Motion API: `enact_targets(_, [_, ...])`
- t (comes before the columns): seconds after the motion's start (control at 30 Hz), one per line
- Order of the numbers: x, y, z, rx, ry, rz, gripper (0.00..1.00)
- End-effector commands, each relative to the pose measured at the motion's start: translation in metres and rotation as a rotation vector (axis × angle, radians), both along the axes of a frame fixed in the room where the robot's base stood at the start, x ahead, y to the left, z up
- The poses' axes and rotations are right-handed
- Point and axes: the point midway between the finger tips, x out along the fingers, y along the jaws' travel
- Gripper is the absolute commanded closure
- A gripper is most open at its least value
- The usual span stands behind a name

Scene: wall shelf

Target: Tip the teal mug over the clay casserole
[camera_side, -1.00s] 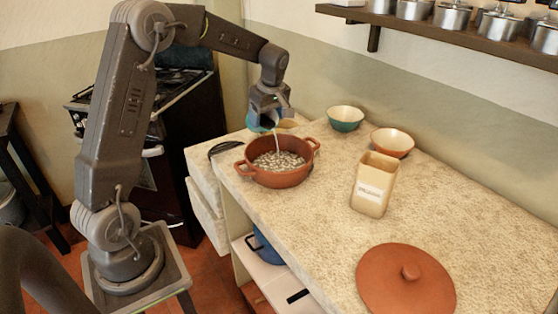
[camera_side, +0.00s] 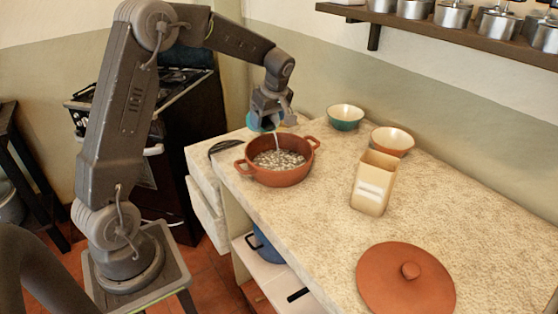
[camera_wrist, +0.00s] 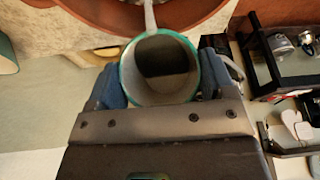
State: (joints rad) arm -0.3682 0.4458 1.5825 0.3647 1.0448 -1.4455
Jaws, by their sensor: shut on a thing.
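My gripper (camera_side: 268,118) is above the far side of the clay casserole (camera_side: 279,176). It is shut on the teal mug (camera_side: 253,121), mostly hidden behind the gripper in the side view. In the wrist view the gripper's blue fingers hold the teal-rimmed mug (camera_wrist: 160,88) on both sides, and its inside shows a dark patch. The mug is tilted, and a pale stream (camera_side: 277,142) runs from it down into the casserole. The casserole is open, with pale, lumpy contents inside. Its rim (camera_wrist: 106,28) also shows at the top of the wrist view.
The clay lid (camera_side: 405,285) lies at the counter's front right. A tan labelled container (camera_side: 374,184) stands right of the casserole. A teal bowl (camera_side: 345,119) and an orange bowl (camera_side: 392,142) stand behind. A shelf (camera_side: 460,35) with metal pots hangs above. The middle right counter is clear.

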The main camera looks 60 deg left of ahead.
Motion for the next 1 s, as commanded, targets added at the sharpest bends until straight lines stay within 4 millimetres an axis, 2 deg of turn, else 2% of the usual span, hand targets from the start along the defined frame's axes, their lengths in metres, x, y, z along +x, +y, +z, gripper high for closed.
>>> enact_targets(1.0, [-0.0001, -0.0037, -0.0079, 0.104, 0.008, -0.001, 0.61])
